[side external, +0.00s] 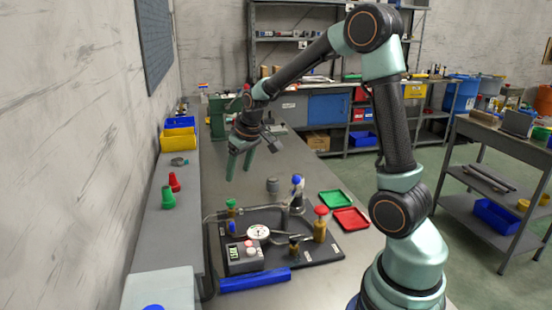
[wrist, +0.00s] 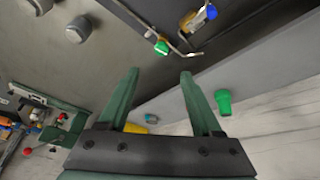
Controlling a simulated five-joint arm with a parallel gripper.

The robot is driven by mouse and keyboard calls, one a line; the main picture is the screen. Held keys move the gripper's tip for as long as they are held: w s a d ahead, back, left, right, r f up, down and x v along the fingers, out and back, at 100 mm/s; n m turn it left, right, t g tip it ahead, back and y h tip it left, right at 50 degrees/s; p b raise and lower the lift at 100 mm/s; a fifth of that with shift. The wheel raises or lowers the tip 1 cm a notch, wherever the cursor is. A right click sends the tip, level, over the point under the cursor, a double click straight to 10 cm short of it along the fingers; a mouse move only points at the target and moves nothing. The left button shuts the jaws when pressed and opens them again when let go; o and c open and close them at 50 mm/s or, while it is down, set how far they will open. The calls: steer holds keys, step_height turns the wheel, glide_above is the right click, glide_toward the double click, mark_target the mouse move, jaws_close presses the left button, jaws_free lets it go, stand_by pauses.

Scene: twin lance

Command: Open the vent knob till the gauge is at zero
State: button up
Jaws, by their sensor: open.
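The round white gauge (side external: 259,232) lies on a black panel (side external: 312,250) on the bench; its needle is too small to read. Several knobs stand around it: a red-topped one (side external: 321,211) on a brass body, a dark one (side external: 294,241), and a green one (side external: 231,203) by the bent pipe. I cannot tell which is the vent knob. My gripper (side external: 240,170) is open and empty, in the air above and behind the panel, touching nothing. In the wrist view my fingers (wrist: 160,72) are spread, with a green knob (wrist: 161,47) beyond them.
A grey box with a lit display (side external: 241,256) sits at the panel's left, a blue bar (side external: 255,280) in front. Green (side external: 335,199) and red (side external: 351,219) trays lie to the right. Red (side external: 174,181) and green (side external: 167,197) cups stand on the left ledge. A grey cylinder (side external: 272,185) stands behind the panel.

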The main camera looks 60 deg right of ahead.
steer(key=shift+w, duration=0.1)
steer(key=n+g+y, duration=0.1)
steer(key=n+g, duration=0.3)
glide_toward(231, 201)
step_height(231, 201, down, 8)
steer(key=shift+w+d+f, duration=0.15)
steer(key=shift+w+f, duration=0.05)
stand_by(0.7)
jaws_close()
